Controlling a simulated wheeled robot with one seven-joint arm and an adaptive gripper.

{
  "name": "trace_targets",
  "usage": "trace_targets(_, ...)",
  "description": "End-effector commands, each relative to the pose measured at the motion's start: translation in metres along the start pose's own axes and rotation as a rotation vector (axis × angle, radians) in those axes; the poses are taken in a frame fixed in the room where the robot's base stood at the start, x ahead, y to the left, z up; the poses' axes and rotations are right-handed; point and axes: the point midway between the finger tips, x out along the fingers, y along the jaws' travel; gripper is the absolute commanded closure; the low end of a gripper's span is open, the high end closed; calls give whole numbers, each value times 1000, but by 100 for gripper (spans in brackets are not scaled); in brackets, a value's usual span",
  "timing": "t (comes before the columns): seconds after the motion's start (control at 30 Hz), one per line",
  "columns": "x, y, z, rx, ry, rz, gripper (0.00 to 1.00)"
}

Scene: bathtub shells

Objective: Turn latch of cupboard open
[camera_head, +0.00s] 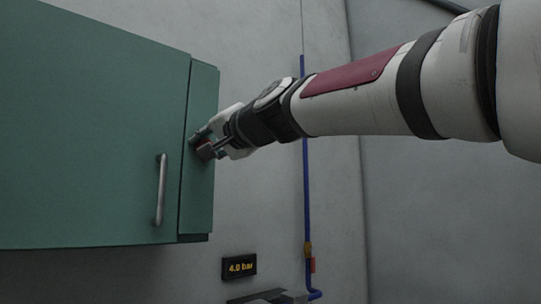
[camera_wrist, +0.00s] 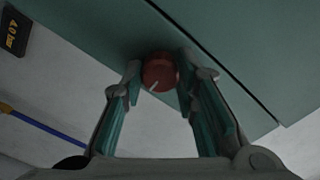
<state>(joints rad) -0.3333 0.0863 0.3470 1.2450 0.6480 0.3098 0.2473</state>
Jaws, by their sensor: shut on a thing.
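The green cupboard (camera_head: 90,130) hangs on the wall at the left, with a metal bar handle (camera_head: 160,190) on its front. The latch is a round red knob with a white mark, seen between my fingers in the wrist view (camera_wrist: 159,72). It sits on the cupboard's narrow side face (camera_head: 202,200). My gripper (camera_head: 205,146) reaches that side from the right and is shut on the knob; it also shows in the wrist view (camera_wrist: 160,80). The white mark points down and left in the wrist view. In the head view my fingers mostly hide the knob. The cupboard front looks closed.
A blue pipe (camera_head: 306,200) runs down the grey wall right of the cupboard, with a valve near its lower end. A small display reading 4.0 bar (camera_head: 239,267) is on the wall below.

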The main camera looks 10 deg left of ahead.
Motion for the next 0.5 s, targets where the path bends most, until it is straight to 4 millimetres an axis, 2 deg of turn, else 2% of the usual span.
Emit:
trace_targets(0.47,0,1,0,12,0,1,100)
trace_targets(0.5,0,1,0,12,0,1,64)
